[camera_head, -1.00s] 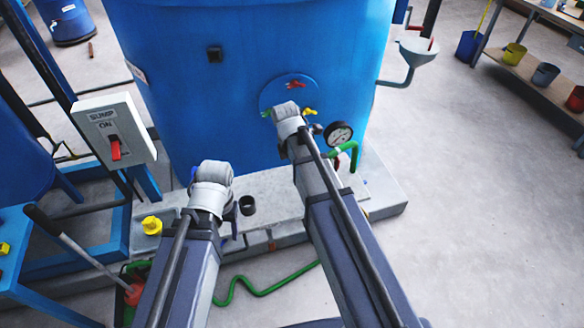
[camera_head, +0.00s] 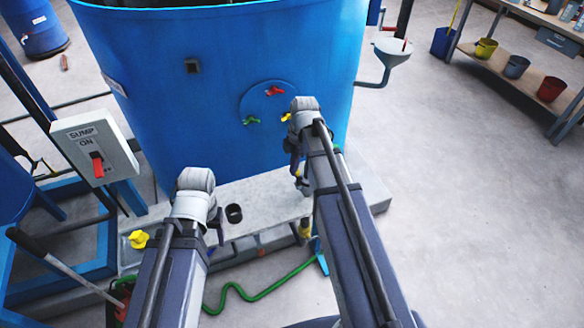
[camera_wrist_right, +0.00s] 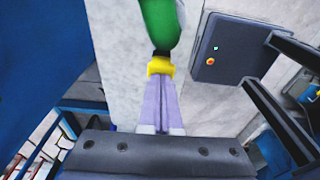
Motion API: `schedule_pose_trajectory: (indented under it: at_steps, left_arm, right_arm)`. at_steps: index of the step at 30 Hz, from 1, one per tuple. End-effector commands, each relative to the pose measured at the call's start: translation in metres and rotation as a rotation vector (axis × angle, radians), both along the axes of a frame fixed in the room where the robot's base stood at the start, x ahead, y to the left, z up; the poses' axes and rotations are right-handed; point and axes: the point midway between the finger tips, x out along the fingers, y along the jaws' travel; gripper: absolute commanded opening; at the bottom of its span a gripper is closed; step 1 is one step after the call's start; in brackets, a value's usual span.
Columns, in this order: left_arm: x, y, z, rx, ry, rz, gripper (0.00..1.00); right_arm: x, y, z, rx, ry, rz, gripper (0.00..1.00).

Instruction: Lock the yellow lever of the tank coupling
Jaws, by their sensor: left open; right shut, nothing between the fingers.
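In the right wrist view, a yellow part (camera_wrist_right: 160,66) sits at the lower end of a green pipe or hose (camera_wrist_right: 158,22), below a dark ring. I cannot tell whether it is the lever itself. My right gripper (camera_wrist_right: 161,77) is shut and empty, its pale fingers' tips at the yellow part; contact is unclear. In the head view, a yellow piece (camera_head: 305,230) shows beside my right forearm at the plinth. My right wrist hides the gauge area of the blue tank (camera_head: 225,90). My left gripper (camera_head: 215,228) is open, low over the plinth, and mostly hidden by its wrist.
The tank's round plate carries red (camera_head: 274,90), green (camera_head: 251,120) and yellow (camera_head: 286,117) handles. A black cup (camera_head: 234,213) and a yellow knob (camera_head: 139,239) are on the plinth. A sump switch box (camera_head: 95,148) stands left. A green hose (camera_head: 243,292) lies in front.

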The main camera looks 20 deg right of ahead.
Motion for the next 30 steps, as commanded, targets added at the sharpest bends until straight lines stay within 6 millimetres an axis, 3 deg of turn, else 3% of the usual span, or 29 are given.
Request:
schedule_pose_trajectory:
  at_steps: [17, 23, 28, 30]
  left_arm:
    - [0.000, 0.000, 0.000, 0.000, 0.000, 0.000, 0.62]
    - [0.000, 0.000, 0.001, 0.000, 0.000, 0.000, 0.62]
    - [0.000, 0.000, 0.001, 0.000, 0.000, 0.000, 0.62]
    - [0.000, 0.000, 0.018, 0.000, 0.000, 0.000, 0.62]
  right_arm:
    - [0.001, -0.004, 0.000, -0.011, -0.001, -0.006, 0.00]
    - [0.000, 0.013, 0.000, -0.008, -0.001, -0.003, 0.00]
    - [-0.002, 0.040, 0.001, -0.005, 0.000, -0.004, 0.00]
    - [-0.001, 0.035, 0.018, -0.005, 0.000, -0.009, 0.00]
